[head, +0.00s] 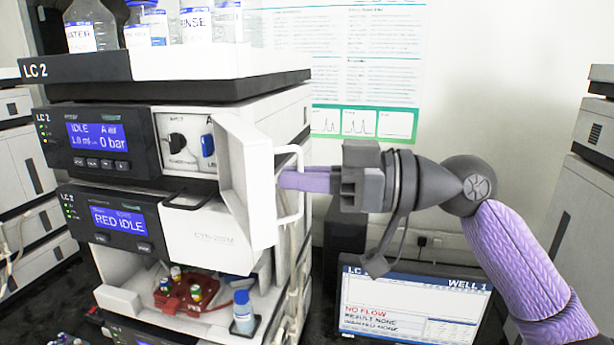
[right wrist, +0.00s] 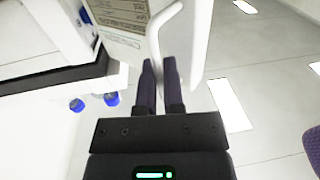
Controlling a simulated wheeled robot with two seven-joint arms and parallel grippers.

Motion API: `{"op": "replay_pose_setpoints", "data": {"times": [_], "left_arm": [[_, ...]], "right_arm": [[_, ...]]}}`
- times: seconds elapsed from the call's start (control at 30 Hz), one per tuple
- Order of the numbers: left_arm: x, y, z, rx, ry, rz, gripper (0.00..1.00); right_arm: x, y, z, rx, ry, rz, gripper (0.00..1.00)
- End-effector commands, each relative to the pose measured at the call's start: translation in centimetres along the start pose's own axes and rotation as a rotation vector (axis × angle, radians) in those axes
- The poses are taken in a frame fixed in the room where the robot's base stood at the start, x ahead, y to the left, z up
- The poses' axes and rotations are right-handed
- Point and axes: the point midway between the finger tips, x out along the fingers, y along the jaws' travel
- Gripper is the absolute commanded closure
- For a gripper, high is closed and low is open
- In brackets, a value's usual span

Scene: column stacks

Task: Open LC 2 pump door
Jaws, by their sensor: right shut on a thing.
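The LC 2 pump module (head: 97,140) has a blue screen reading IDLE and 0 bar. Its white door (head: 240,180) stands swung outward to the right, and the pump heads (head: 190,145) show in the bay behind it. My right gripper (head: 285,180) has purple fingers shut on the door's white handle (head: 300,170). In the right wrist view the fingers (right wrist: 160,85) lie on both sides of the handle bar (right wrist: 153,40), with the door (right wrist: 195,45) beside it. My left gripper is not in view.
Bottles (head: 150,25) stand in the tray on top of the stack. A monitor (head: 410,305) reading NO FLOW stands below my right arm.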

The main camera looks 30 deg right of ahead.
Motion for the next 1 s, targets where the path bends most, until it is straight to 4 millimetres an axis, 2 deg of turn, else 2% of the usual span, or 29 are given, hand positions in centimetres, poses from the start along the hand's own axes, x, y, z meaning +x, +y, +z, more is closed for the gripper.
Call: {"op": "replay_pose_setpoints", "data": {"times": [0.3, 0.33, 0.47, 0.77, 0.87, 1.0], "left_arm": [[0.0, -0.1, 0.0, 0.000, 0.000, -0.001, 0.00], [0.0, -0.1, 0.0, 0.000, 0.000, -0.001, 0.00], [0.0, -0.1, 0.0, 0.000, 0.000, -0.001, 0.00], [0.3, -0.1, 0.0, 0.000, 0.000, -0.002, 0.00], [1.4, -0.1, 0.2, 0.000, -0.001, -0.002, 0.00], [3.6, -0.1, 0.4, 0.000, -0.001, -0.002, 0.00]], "right_arm": [[0.0, 0.0, 0.2, 0.003, -0.005, 0.000, 1.00], [0.0, 0.0, 0.2, 0.003, -0.005, 0.000, 0.88], [0.0, 0.0, 0.1, 0.003, -0.004, 0.000, 0.62], [-0.2, 0.1, 0.2, 0.001, -0.002, 0.002, 0.62], [-1.4, 0.1, 0.5, 0.002, -0.002, 0.005, 0.62], [-4.4, 0.1, 0.8, 0.002, -0.001, 0.005, 0.62]]}}
